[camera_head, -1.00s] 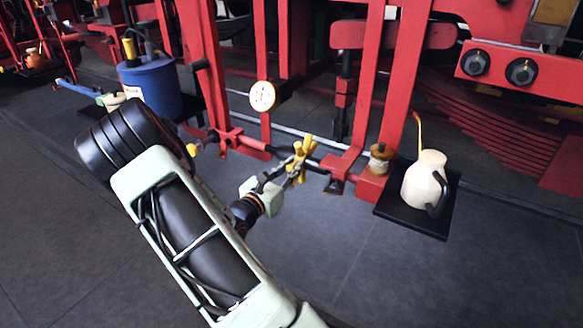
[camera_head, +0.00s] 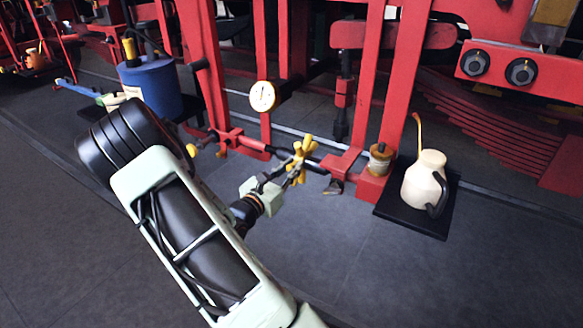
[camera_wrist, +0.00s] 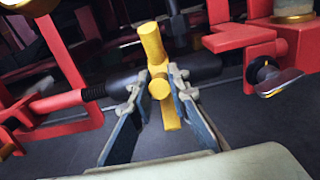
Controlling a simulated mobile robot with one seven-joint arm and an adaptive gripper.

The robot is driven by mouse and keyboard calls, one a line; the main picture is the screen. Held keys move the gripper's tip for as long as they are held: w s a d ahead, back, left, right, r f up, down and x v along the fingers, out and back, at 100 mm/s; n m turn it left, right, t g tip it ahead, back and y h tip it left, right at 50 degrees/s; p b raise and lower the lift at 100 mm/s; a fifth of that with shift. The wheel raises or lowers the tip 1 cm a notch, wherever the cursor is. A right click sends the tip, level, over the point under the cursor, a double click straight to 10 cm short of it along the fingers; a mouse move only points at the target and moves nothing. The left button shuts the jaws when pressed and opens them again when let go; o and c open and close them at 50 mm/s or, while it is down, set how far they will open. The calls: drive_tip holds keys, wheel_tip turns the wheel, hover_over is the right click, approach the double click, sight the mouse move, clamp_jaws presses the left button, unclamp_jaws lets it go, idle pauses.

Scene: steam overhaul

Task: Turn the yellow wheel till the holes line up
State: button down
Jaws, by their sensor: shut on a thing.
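The yellow wheel (camera_head: 302,160) is a small hub with stubby spokes on a dark horizontal rod between red brackets. In the wrist view the yellow wheel (camera_wrist: 152,45) shows a spoke pointing up, a round knob end facing me and a spoke below. My gripper (camera_head: 277,184) reaches it from the lower left. In the wrist view my gripper (camera_wrist: 160,92) has its two fingers on either side of the wheel's near spoke, closed on it. I cannot make out the holes in either view.
A round white gauge (camera_head: 263,95) stands behind the wheel. A blue tank (camera_head: 155,88) stands at left. The floor in front is clear.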

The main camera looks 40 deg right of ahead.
sight(295, 183)
drive_tip(key=shift+f, duration=0.1)
drive_tip(key=shift+s+a+f+b, duration=0.1)
drive_tip(key=shift+a+f+b, duration=0.05)
drive_tip(key=shift+f+b, duration=1.05)
drive_tip(key=shift+f, duration=0.3)
drive_tip(key=shift+f, duration=0.45)
drive_tip(key=shift+d+f+b, duration=0.4)
drive_tip(key=shift+f+b, duration=0.35)
drive_tip(key=shift+b, duration=0.05)
drive_tip(key=shift+w, duration=0.2)
drive_tip(key=shift+d, duration=0.15)
drive_tip(key=shift+w+d+f+b, duration=0.2)
drive_tip(key=shift+d+f+b, duration=0.3)
drive_tip(key=shift+f, duration=0.3)
